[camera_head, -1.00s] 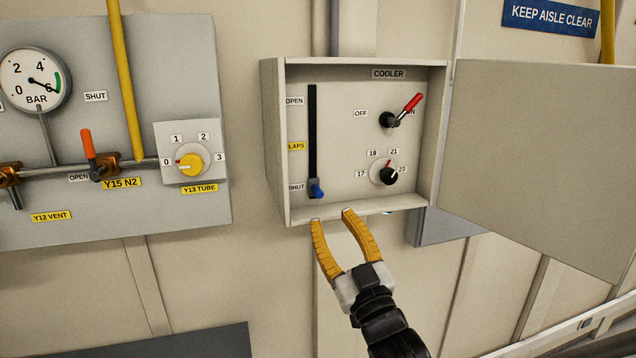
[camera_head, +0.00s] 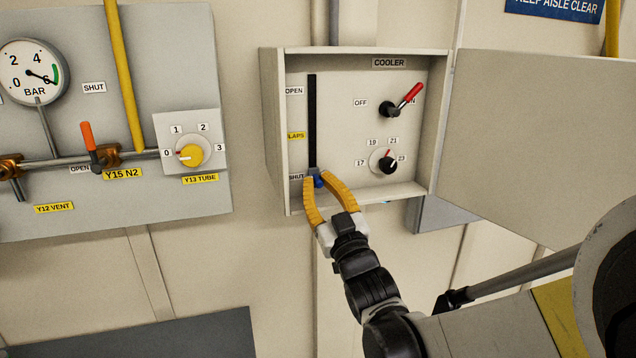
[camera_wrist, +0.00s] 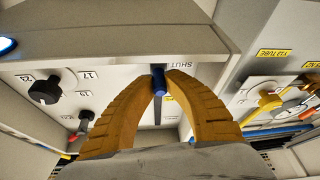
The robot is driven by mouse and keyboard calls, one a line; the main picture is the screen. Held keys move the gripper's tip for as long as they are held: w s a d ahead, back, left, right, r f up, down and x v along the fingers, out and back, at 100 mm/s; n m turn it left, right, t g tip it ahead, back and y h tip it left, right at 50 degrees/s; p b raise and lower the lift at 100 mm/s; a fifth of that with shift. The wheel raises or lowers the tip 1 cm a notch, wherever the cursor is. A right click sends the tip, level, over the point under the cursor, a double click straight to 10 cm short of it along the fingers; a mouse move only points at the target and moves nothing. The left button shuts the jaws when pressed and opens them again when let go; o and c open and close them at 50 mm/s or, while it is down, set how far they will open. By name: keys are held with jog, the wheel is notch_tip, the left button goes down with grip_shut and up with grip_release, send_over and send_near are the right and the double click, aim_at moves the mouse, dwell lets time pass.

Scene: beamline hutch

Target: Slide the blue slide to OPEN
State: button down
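The blue slide (camera_head: 318,182) sits at the bottom of a black vertical slot (camera_head: 312,120) inside the open COOLER box, beside the SHUT label (camera_head: 296,177). The OPEN label (camera_head: 294,91) is at the top of the slot and a yellow LAPS label (camera_head: 296,136) is halfway. My gripper (camera_head: 318,177) reaches in from below with its yellow fingers either side of the slide. In the wrist view the fingertips close on the blue slide (camera_wrist: 159,84) from both sides. The fingers partly hide it.
The box (camera_head: 272,130) has side walls and a bottom lip close under my fingers. To the slot's right are a red-handled switch (camera_head: 410,95) and a black dial (camera_head: 387,164). The open door (camera_head: 535,140) stands at right. A valve panel (camera_head: 185,80) is at left.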

jog(key=p, duration=1)
send_near(310, 82)
jog(key=x, duration=0.5)
jog(key=shift+w+r, duration=0.1)
jog(key=shift+r, duration=0.1)
jog(key=c, duration=1.4)
grip_release()
jog(key=shift+f, duration=0.1)
jog(key=v, duration=1.2)
